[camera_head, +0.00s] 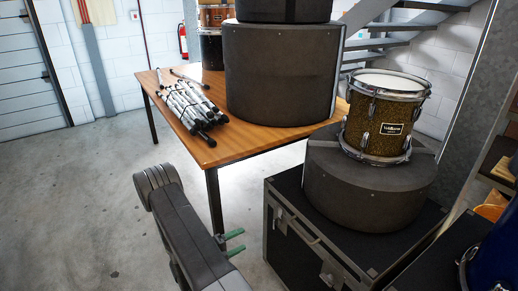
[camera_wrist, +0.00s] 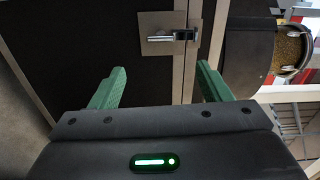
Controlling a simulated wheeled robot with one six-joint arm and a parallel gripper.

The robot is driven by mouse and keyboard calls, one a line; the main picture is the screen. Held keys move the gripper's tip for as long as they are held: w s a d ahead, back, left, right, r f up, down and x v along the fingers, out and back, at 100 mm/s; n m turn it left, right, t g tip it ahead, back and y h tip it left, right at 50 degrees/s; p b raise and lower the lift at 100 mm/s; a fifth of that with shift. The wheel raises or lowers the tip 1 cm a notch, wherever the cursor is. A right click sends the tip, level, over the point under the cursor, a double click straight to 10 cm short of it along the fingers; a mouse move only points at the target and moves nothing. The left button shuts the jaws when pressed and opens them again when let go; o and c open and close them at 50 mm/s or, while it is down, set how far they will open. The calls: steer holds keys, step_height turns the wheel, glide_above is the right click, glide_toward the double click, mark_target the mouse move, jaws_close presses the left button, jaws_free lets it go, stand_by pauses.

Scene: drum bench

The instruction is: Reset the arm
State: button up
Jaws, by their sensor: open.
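My gripper (camera_wrist: 160,88) has two green fingers, spread apart with nothing between them in the wrist view. In the head view my gripper (camera_head: 236,243) shows only its green fingertips beside my dark arm, in front of the black flight case (camera_head: 300,240). The wrist view looks onto the case's dark panel (camera_wrist: 100,40), with a metal latch (camera_wrist: 168,37) beyond the fingers. Whether the fingers touch the case cannot be told.
A wooden table (camera_head: 235,143) holds a bundle of metal stands (camera_head: 187,105) and a large black drum case (camera_head: 280,75). A gold sparkle drum (camera_head: 383,120) sits on a round black case (camera_head: 365,190) on the flight case. Open floor (camera_head: 80,200) lies at left.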

steer(key=b+x, duration=0.1)
steer(key=x, duration=1.2)
steer(key=shift+w+d+b, duration=0.25)
steer(key=shift+d+b, duration=0.05)
steer(key=shift+d, duration=0.05)
steer(key=p+v, duration=0.2)
steer(key=v, duration=1.2)
steer(key=w+d+m+b, duration=0.8)
steer(key=d+m, duration=0.3)
steer(key=m, duration=0.5)
steer(key=shift+d+r+m, duration=0.25)
steer(key=shift+m, duration=0.05)
stand_by(0.6)
stand_by(0.4)
